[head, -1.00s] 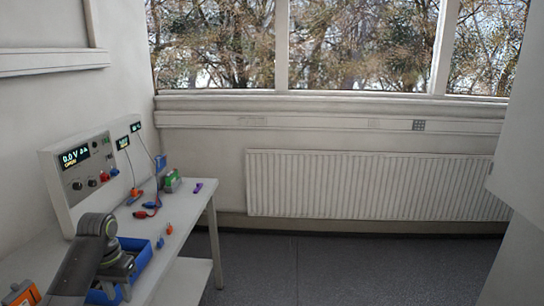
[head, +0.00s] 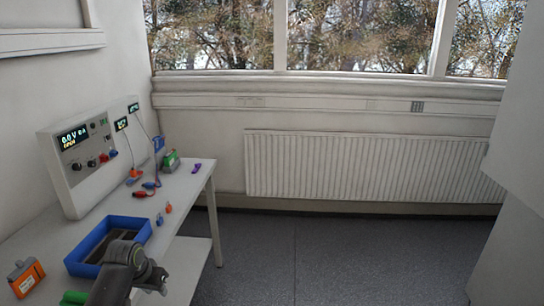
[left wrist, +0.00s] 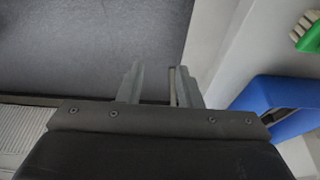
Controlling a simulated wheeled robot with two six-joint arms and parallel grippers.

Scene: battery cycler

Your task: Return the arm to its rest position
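My left arm (head: 125,262) is folded at the table's front edge in the head view, in front of the blue tray (head: 92,228). My left gripper shows in the left wrist view (left wrist: 156,82) with two grey fingers apart and nothing between them. It hangs over the dark floor, beside the table edge. The blue tray also shows at the right of the left wrist view (left wrist: 285,100), apart from the fingers. My right gripper is in neither view.
The white table (head: 190,205) holds a cycler panel (head: 75,165), an orange box (head: 26,276), a green item (head: 74,297) partly hidden by my arm, clips and a purple piece (head: 196,168). Open floor (head: 330,250) lies to the right, below a radiator (head: 375,165).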

